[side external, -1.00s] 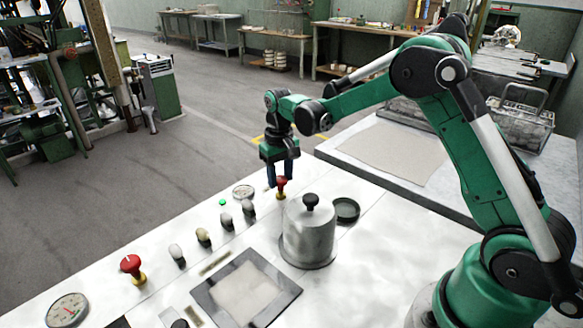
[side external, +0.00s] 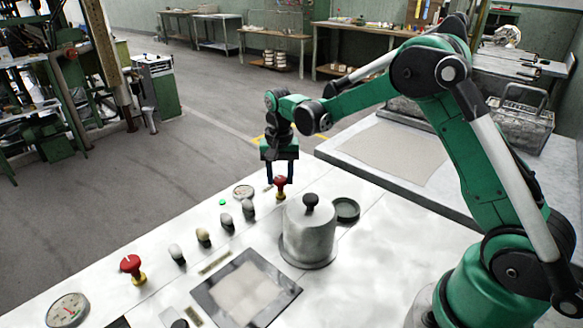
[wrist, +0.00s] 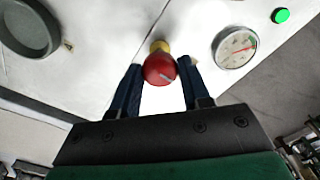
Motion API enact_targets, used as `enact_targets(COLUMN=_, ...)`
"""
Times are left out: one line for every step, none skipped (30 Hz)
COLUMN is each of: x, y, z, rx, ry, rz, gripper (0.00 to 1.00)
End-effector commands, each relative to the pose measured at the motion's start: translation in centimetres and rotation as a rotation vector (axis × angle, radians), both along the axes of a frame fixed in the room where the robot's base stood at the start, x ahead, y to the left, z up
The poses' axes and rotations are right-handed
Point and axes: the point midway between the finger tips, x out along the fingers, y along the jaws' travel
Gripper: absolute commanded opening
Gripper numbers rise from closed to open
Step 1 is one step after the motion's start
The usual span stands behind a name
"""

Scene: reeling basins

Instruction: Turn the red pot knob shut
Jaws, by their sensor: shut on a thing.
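The red pot knob (side external: 281,183) stands on a yellow base on the white bench panel, beside the metal pot (side external: 308,232). My gripper (side external: 276,181) is above the panel with its two dark fingers down at this knob. In the wrist view the red knob (wrist: 159,71) lies between the fingers of my gripper (wrist: 158,66), which are shut on it. A pale line on the knob's top points obliquely in that view. Exact finger contact is hard to see.
A gauge (side external: 243,191) and green light (side external: 222,202) are close to the knob. Several small knobs run along the panel towards another red knob (side external: 131,264). A dark round dish (side external: 345,209) sits behind the pot. A framed plate (side external: 245,287) lies in front.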

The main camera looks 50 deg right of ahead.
Motion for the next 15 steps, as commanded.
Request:
enact_targets(x=0.08, y=-0.03, z=0.01, rx=-0.001, ry=-0.004, rz=-0.005, gripper=0.0)
enact_targets(x=0.08, y=-0.03, z=0.01, rx=-0.001, ry=-0.004, rz=-0.007, gripper=0.0)
enact_targets(x=0.08, y=-0.03, z=0.01, rx=-0.001, ry=-0.004, rz=-0.008, gripper=0.0)
enact_targets(x=0.08, y=-0.03, z=0.01, rx=-0.001, ry=-0.004, rz=-0.009, gripper=0.0)
enact_targets(x=0.08, y=-0.03, z=0.01, rx=-0.001, ry=-0.004, rz=-0.009, gripper=0.0)
enact_targets(x=0.08, y=-0.03, z=0.01, rx=-0.001, ry=-0.004, rz=-0.009, gripper=0.0)
enact_targets(x=0.08, y=-0.03, z=0.01, rx=-0.001, ry=-0.004, rz=-0.009, gripper=0.0)
enact_targets(x=0.08, y=-0.04, z=0.01, rx=-0.001, ry=-0.004, rz=-0.009, gripper=0.0)
enact_targets(x=0.08, y=-0.04, z=0.01, rx=-0.001, ry=-0.004, rz=-0.009, gripper=0.0)
enact_targets(x=0.08, y=-0.04, z=0.01, rx=-0.001, ry=-0.004, rz=-0.009, gripper=0.0)
enact_targets(x=0.08, y=-0.04, z=0.01, rx=-0.001, ry=-0.004, rz=-0.009, gripper=0.0)
enact_targets(x=0.08, y=-0.04, z=0.01, rx=-0.001, ry=-0.004, rz=-0.009, gripper=0.0)
enact_targets(x=0.08, y=-0.04, z=0.01, rx=-0.001, ry=-0.004, rz=-0.009, gripper=0.0)
enact_targets(x=0.08, y=-0.04, z=0.01, rx=-0.001, ry=-0.004, rz=-0.009, gripper=0.5)
enact_targets(x=0.08, y=-0.04, z=0.0, rx=-0.001, ry=-0.004, rz=-0.008, gripper=0.61)
